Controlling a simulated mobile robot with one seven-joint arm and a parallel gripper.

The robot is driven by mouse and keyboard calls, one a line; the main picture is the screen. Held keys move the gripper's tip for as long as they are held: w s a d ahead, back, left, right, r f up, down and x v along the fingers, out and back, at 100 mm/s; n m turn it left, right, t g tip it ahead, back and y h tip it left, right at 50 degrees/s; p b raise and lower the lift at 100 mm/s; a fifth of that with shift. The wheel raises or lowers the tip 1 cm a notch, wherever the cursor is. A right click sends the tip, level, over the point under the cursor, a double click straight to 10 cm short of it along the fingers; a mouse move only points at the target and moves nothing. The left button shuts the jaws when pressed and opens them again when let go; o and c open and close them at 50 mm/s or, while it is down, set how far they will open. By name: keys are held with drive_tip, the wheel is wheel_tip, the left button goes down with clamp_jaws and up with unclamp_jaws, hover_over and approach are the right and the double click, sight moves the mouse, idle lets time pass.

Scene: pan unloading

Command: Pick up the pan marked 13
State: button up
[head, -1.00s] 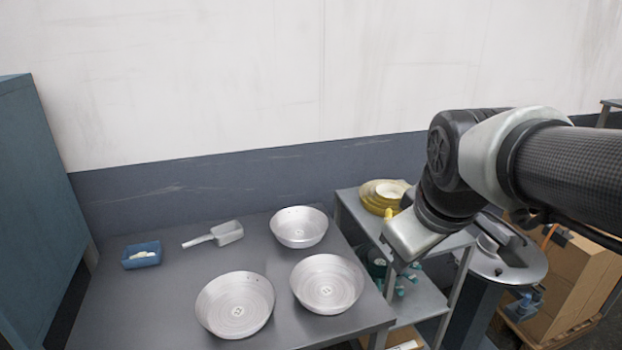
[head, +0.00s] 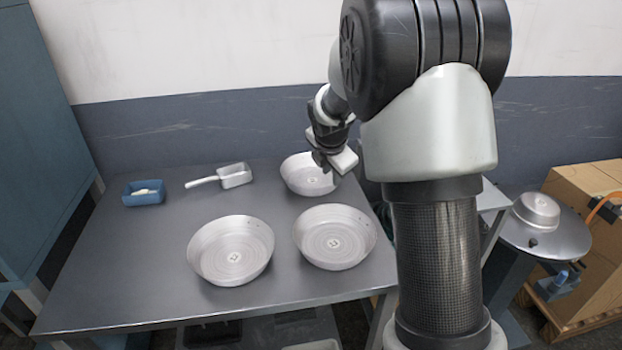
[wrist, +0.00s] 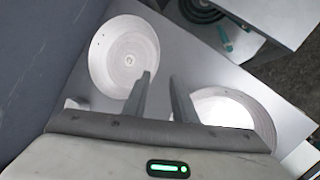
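Three round silver metal pans stand on the grey table (head: 140,285): a back pan (head: 300,180), a front left pan (head: 231,250) and a front right pan (head: 335,237). Each has a small white mark inside, too small to read. My gripper (head: 330,166) is over the right side of the back pan and hides part of it. In the wrist view my gripper (wrist: 163,78) is open and empty, its fingers apart near the rim of the back pan (wrist: 105,60). Another pan (wrist: 235,108) shows partly behind the right finger.
A blue tray (head: 143,198) and a metal scoop (head: 235,176) lie at the table's back left. The wall (head: 200,125) is close behind. A round metal stand (head: 560,240) and cardboard boxes (head: 590,190) are at the right.

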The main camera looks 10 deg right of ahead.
drive_tip(key=x, duration=0.9)
drive_tip(key=shift+w+f, duration=0.15)
drive_tip(key=shift+w, duration=0.3)
clamp_jaws()
idle(0.9)
